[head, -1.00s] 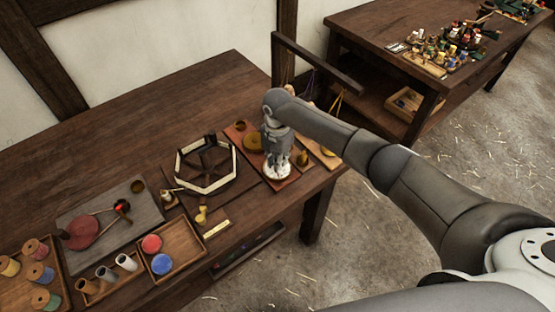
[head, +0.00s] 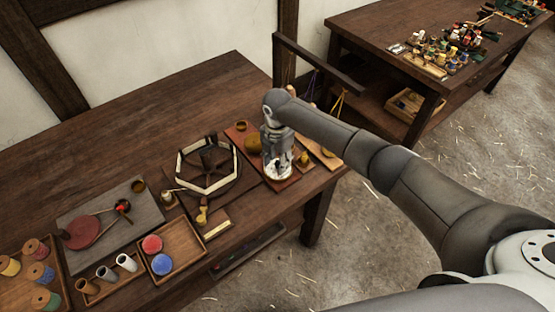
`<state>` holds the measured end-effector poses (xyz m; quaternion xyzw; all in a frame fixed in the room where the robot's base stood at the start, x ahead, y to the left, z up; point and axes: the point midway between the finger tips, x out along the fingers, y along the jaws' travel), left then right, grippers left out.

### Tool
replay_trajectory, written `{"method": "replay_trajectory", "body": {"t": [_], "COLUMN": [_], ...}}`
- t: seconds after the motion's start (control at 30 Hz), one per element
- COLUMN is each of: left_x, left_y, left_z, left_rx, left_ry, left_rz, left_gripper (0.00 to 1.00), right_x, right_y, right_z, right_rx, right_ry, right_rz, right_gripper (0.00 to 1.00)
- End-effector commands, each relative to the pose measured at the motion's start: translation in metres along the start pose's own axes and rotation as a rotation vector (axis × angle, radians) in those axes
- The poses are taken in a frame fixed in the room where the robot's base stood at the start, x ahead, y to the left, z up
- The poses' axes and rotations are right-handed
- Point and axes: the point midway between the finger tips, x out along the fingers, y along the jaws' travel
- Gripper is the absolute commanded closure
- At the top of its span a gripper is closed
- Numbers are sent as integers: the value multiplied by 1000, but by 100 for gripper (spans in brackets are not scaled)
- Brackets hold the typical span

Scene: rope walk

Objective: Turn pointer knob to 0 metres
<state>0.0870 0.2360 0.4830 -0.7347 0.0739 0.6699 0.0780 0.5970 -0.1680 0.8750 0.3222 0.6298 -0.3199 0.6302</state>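A round white dial (head: 278,173) lies on a reddish-brown board (head: 238,135) near the right end of the wooden workbench. My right gripper (head: 279,163) points straight down at the dial's middle, with its fingertips at or just above the dial face. The pointer knob is hidden by the gripper, and so are most of the dial's markings, so I cannot read its setting. I cannot tell whether the fingers are around the knob or apart from it. My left gripper is not in view.
Brass-coloured round pieces (head: 252,144) stand close to the gripper on the left. A six-sided reel (head: 207,166) stands left of them. A tray with red and blue discs (head: 172,250) and several spools lie further left. A second table (head: 375,30) stands behind on the right.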

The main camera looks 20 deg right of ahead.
Motion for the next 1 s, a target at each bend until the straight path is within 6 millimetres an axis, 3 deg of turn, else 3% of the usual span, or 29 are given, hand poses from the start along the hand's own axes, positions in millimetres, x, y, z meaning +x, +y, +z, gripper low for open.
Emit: {"method": "replay_trajectory", "body": {"t": [0.33,0.8,1.0], "left_x": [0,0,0], "left_y": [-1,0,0], "left_z": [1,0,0], "left_rx": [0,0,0], "left_ry": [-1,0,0], "left_rz": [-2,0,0], "left_gripper": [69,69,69], "right_x": [-9,-100,-118], "right_y": [0,0,0], "right_z": [1,1,0], "right_rx": [2,1,1], "right_ry": [-2,-3,-1], "right_rz": [-1,0,-1], "right_gripper": [61,61,61]}}
